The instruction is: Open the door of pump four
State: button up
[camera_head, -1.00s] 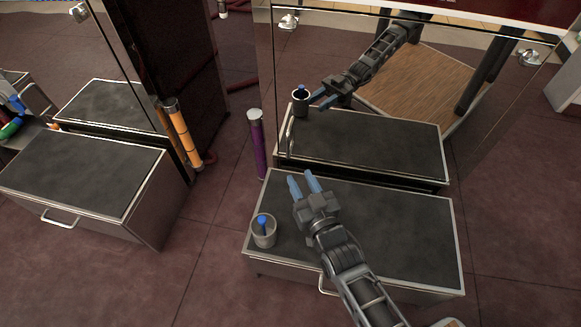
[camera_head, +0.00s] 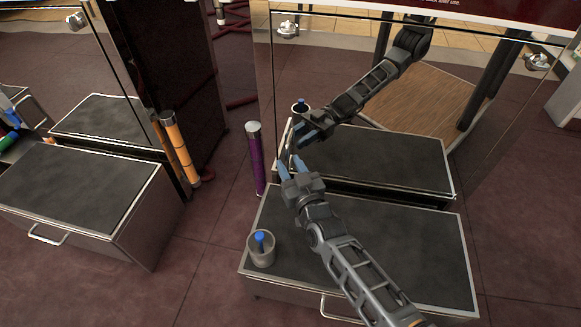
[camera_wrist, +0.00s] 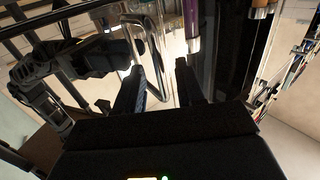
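A mirrored pump door (camera_head: 315,70) stands upright at the centre right of the head view and looks closed. No pump number is readable. A slim metal bar handle (camera_wrist: 159,62) is on the door's left side. My gripper (camera_head: 290,168) is open, its blue-tipped fingers pointing at the door close to the handle. In the wrist view the handle lies ahead, roughly between the two dark fingers (camera_wrist: 160,85). I see no clear contact with it. The arm and cup in the door are reflections.
Below the door a dark-topped drawer unit (camera_head: 400,250) juts out under my arm. A grey cup (camera_head: 261,252) with a blue item stands on its left corner. A purple post (camera_head: 256,160) and an orange post (camera_head: 178,148) stand left. Another drawer unit (camera_head: 75,195) is far left.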

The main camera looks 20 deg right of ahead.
jog(key=shift+c, duration=0.5)
grip_shut()
